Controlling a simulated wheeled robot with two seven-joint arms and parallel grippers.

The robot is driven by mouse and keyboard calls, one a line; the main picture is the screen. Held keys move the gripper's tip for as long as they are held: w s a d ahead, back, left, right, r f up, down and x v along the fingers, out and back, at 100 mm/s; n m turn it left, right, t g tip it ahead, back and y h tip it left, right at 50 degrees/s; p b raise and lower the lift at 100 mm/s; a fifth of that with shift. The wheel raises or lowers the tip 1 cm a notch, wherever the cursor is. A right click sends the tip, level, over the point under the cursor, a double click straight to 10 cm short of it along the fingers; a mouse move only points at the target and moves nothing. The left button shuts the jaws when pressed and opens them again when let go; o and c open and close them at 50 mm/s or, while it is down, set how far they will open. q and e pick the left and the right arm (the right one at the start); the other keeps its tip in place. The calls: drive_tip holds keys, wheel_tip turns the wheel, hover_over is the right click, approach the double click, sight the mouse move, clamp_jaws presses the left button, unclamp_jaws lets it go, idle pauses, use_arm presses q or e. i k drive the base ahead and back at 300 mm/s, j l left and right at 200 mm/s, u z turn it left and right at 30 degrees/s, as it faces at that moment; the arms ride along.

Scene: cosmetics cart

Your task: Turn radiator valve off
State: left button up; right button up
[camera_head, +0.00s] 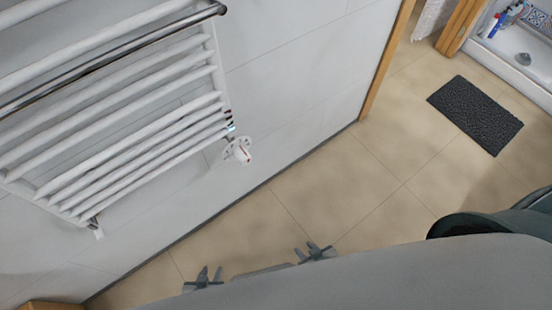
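A white radiator valve (237,151) with a round, spoked-looking knob and a small red mark sits at the lower right corner of the white towel radiator (130,115) on the wall. My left gripper (211,272) is at the bottom of the head view, low over the floor by the wall. My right gripper (316,248) is to its right. Both are well apart from the valve and hold nothing that I can see. Their small prongs look spread apart. My grey body hides part of both arms.
A dark bar (110,58) crosses the radiator. The beige tiled floor (330,190) is clear beside the wall. A dark mat (475,114) lies at the right, near a white shower tray (506,62) and a wooden door frame (459,24).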

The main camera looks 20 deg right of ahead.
sight(240, 154)
drive_tip(key=z, duration=0.15)
drive_tip(key=i+l, duration=0.1)
drive_tip(key=l, duration=0.3)
drive_tip(key=i+l, duration=0.1)
drive_tip(key=l, duration=0.3)
drive_tip(key=i+l, duration=0.1)
drive_tip(key=l, duration=0.3)
drive_tip(key=i+l, duration=0.1)
drive_tip(key=l, duration=0.3)
drive_tip(key=i+l, duration=0.1)
drive_tip(key=l, duration=0.3)
drive_tip(key=u, duration=1.45)
